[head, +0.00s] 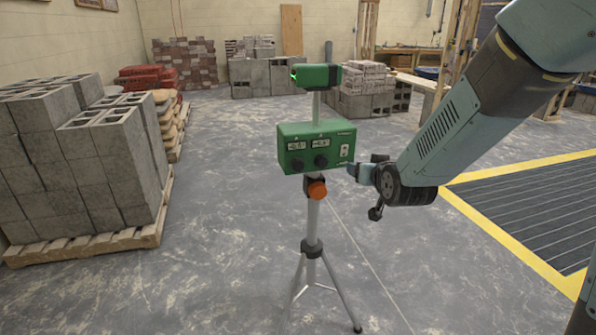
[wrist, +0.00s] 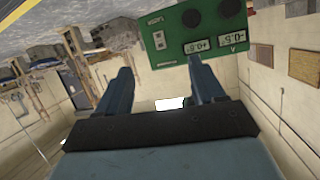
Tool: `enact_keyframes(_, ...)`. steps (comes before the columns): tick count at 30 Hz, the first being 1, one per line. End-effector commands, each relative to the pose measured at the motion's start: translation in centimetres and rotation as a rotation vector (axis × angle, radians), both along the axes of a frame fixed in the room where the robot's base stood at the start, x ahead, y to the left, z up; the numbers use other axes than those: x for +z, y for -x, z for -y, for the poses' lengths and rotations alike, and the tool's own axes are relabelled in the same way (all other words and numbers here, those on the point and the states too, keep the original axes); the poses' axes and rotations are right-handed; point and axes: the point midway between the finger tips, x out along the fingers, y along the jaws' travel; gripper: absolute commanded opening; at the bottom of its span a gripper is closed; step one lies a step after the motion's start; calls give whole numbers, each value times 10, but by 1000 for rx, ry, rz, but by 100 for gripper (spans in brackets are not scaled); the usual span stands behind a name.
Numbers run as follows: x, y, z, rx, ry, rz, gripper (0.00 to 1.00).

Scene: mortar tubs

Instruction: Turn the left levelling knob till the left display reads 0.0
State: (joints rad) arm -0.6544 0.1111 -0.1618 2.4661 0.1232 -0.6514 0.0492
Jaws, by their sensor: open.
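A green levelling box (head: 316,146) stands on a tripod in the middle of the head view. Its left display (head: 296,146) seems to read about -0.5 and its right display (head: 321,144) about +0.5; the digits are small. The dark left levelling knob (head: 298,164) sits below the left display, beside a second knob (head: 321,160). The wrist view is upside down and shows the left knob (wrist: 231,8) at the top edge, with the left display (wrist: 232,34) below it. My gripper (head: 352,169) is open and empty, just right of the box, apart from the left knob.
An orange tripod knob (head: 317,189) sits under the box, and a green laser head (head: 315,75) stands above it. Block pallets (head: 85,240) stand at left. A yellow-edged grate (head: 530,210) lies at right. The floor around the tripod is mostly clear.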

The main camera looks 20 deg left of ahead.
Motion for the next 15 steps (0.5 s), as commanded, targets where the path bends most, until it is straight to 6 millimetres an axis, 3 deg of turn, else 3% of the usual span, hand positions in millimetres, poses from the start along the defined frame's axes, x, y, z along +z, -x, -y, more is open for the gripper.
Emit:
enact_keyframes(1,-12,-1,-16,18,-2,25,68)
enact_keyframes(6,-37,2,-60,62,-26,141,68)
enact_keyframes(15,-70,23,-115,138,-63,313,68)
